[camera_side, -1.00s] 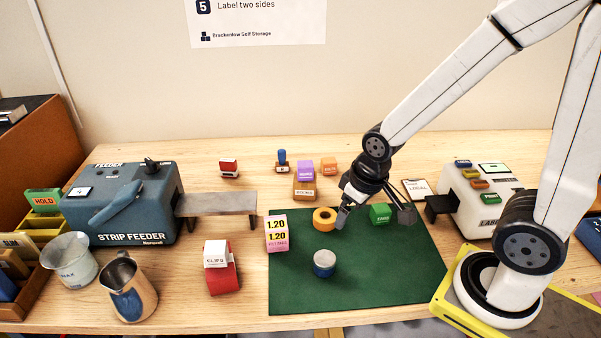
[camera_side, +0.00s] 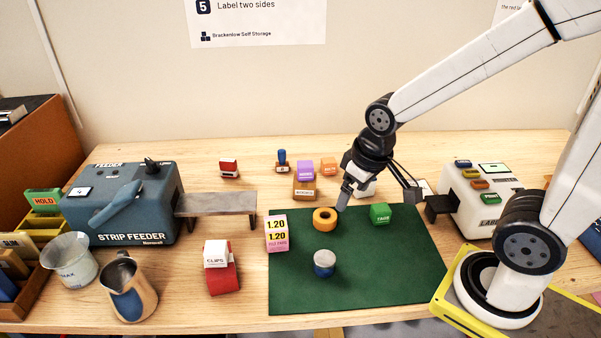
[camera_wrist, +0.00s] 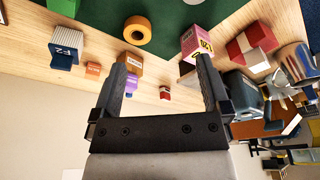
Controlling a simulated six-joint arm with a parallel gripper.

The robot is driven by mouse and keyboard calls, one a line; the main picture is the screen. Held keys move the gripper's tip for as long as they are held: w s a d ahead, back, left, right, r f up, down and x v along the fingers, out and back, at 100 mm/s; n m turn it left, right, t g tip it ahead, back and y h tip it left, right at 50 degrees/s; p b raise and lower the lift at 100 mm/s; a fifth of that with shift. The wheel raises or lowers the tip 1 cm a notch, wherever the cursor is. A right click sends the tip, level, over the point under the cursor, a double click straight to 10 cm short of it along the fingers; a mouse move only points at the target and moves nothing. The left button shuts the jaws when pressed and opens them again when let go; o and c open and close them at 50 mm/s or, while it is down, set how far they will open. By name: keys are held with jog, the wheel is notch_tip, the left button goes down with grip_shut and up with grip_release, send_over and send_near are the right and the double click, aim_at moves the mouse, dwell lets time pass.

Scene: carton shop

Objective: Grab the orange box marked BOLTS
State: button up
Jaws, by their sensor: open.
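A small orange box (camera_side: 328,166) stands on the bench behind the green mat, right of a purple box. Its lettering is too small to read. In the wrist view it seems to be the small orange box (camera_wrist: 93,69) left of the fingers. My gripper (camera_side: 380,194) is open and empty above the back of the mat, to the right of and nearer than the orange box. In the wrist view my gripper's two fingers (camera_wrist: 162,66) are spread wide, with nothing between them.
A purple box (camera_side: 306,170) sits on a brown box (camera_side: 304,188) just left of the orange box. A tape roll (camera_side: 324,219) and green box (camera_side: 380,214) lie on the mat (camera_side: 385,265). Bare bench lies behind.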

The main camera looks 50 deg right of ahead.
jog(key=m+t+y, duration=0.6)
jog(key=m+y, duration=0.4)
jog(key=m, duration=1.6)
send_over(333, 160)
jog(key=s+d, duration=0.3)
jog(key=d, duration=0.1)
jog(key=f, duration=1.3)
jog(key=shift+a+f, duration=0.3)
jog(key=shift+a, duration=0.1)
jog(key=shift+f, duration=0.2)
jog(key=shift+x, duration=1.35)
